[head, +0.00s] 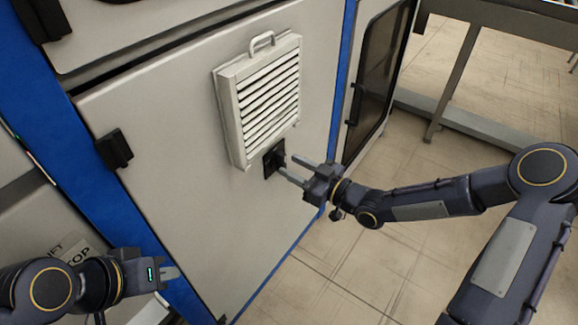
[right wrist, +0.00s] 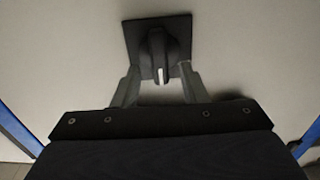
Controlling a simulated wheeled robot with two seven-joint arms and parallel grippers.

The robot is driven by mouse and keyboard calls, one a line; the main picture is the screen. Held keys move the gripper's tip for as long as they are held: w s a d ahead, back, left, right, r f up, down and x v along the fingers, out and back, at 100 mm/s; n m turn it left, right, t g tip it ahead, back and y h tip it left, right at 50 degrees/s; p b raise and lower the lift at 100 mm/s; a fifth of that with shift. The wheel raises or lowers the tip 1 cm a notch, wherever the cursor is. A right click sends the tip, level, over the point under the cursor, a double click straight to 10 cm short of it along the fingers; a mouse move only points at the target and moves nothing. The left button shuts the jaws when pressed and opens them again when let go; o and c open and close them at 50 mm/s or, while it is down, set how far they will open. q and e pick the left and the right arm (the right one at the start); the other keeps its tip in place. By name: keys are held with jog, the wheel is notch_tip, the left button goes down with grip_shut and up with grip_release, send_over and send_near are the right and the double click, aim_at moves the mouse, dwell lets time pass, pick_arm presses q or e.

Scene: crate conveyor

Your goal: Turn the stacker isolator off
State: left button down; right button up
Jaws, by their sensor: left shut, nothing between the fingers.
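The isolator (head: 273,160) is a black square plate with a black rotary handle, on the light grey cabinet door just below the louvred vent. In the right wrist view the isolator handle (right wrist: 159,55) has a white mark at its lower end and stands about upright. My right gripper (head: 298,171) is open at the isolator, its fingers spread to either side of the handle. In the right wrist view its fingertips (right wrist: 158,70) reach the plate's lower edge; I cannot tell if they touch. My left gripper (head: 170,273) is shut and empty, low at the left, away from the isolator.
The louvred vent (head: 262,100) with a grab handle juts out above the isolator. A black latch (head: 114,148) sits at the door's left side. Blue frame posts (head: 110,190) flank the door. Tiled floor (head: 350,270) is open at the lower right.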

jog(key=shift+x, duration=0.95)
grip_shut()
jog(key=shift+f, duration=0.1)
